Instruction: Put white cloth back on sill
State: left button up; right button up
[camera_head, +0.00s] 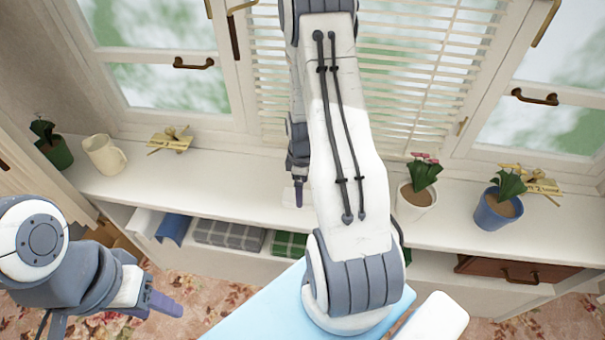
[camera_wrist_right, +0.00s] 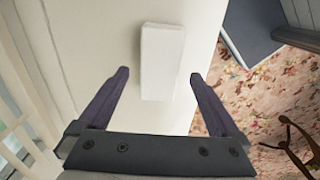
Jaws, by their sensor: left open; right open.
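The white cloth (camera_wrist_right: 162,60) shows in the right wrist view as a small folded white block lying on the white sill (camera_wrist_right: 100,35). My right gripper (camera_wrist_right: 160,76) is open above it, one finger on each side, with gaps between the fingers and the cloth. In the head view my right arm reaches over the sill (camera_head: 240,190) and hides most of this gripper; a small white patch shows beside its fingertip (camera_head: 298,193). My left gripper (camera_head: 165,303) is open and empty at the lower left, in front of the sill and away from the cloth.
A cream jug (camera_head: 104,155), a green pot (camera_head: 55,152), a white pot (camera_head: 416,198) and a blue pot (camera_head: 497,212) stand on the sill. A light blue surface (camera_head: 262,308) lies in front.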

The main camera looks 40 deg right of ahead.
notch_tip(320, 180, up, 8)
jog(key=shift+b, duration=0.35)
jog(key=s+a+r, duration=0.1)
jog(key=a+r, duration=0.3)
jog(key=a, duration=0.5)
jog(key=a+r, duration=0.5)
jog(key=a, duration=0.5)
jog(key=s+a+r, duration=0.2)
jog(key=s+a, duration=0.4)
jog(key=s, duration=0.1)
jog(key=s+a+r+y, duration=0.1)
jog(key=s+a+r, duration=0.2)
jog(key=s+a, duration=0.3)
jog(key=shift+s+m, duration=0.4)
jog(key=shift+s, duration=0.7)
jog(key=shift+r, duration=0.1)
